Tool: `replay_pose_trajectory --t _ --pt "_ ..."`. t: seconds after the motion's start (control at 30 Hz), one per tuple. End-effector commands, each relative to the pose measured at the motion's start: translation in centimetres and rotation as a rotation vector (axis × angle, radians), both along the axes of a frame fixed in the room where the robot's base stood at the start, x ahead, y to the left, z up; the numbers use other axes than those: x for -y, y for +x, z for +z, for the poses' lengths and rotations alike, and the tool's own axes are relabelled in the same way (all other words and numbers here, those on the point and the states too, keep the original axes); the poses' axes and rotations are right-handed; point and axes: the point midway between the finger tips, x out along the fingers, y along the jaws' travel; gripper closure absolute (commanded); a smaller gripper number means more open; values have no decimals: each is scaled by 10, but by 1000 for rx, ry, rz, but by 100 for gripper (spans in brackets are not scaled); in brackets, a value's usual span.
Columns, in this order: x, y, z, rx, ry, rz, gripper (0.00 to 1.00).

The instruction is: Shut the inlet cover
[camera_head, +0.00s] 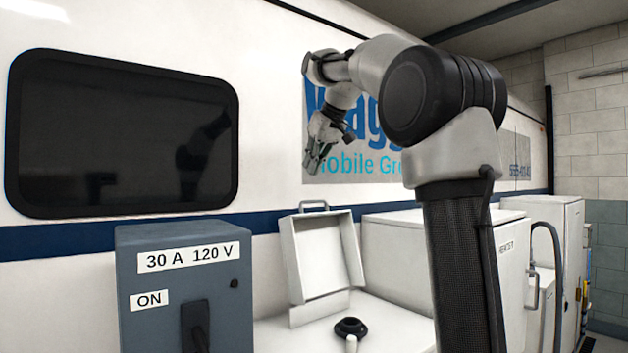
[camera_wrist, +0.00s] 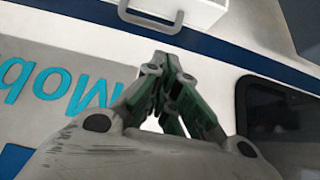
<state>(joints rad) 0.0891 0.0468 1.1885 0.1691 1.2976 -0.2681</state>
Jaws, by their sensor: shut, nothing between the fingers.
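The inlet cover (camera_head: 319,250) looks like the white, shallow, box-shaped lid against the van's side in the head view. It stands raised, with its hollow inside facing out and a grey handle (camera_head: 313,205) at its top. In the wrist view, a white box shape with a handle (camera_wrist: 150,18) shows at the top edge; it looks like the same cover. My gripper (camera_head: 311,167) is shut and empty, in front of the van's lettered panel, above the cover and apart from it. Its closed fingers also show in the wrist view (camera_wrist: 168,66). The inlet itself is not clearly visible.
A grey power box (camera_head: 180,285) marked "30 A 120 V" and "ON" stands at front left. A black round connector (camera_head: 350,326) with a pale handle is on the white surface below the cover. White cabinets (camera_head: 480,250) stand to the right, partly behind my arm.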

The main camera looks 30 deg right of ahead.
Motion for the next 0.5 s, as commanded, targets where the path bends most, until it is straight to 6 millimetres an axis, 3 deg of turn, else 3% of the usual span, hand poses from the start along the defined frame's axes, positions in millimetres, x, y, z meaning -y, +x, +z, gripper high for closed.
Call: replay_pose_trajectory --t 0.5 --pt "-9 47 -68 -2 0 0 100"
